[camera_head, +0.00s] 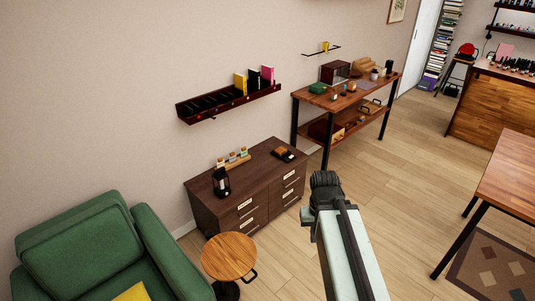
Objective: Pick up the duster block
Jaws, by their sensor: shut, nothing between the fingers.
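A small black block with an orange-brown part (284,153) lies on the right part of the dark wooden dresser (231,185). It looks like the duster block, but it is too small to be sure. My gripper (324,181) is at the end of my arm in the lower middle, in front of and to the right of the dresser. It is shut and empty, apart from the block. My arm hides part of the floor.
A black device (221,182) and a rack of small jars (233,158) stand on the dresser. A round side table (229,256) and a green armchair (100,245) are at left. A wooden workbench (345,105) stands behind.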

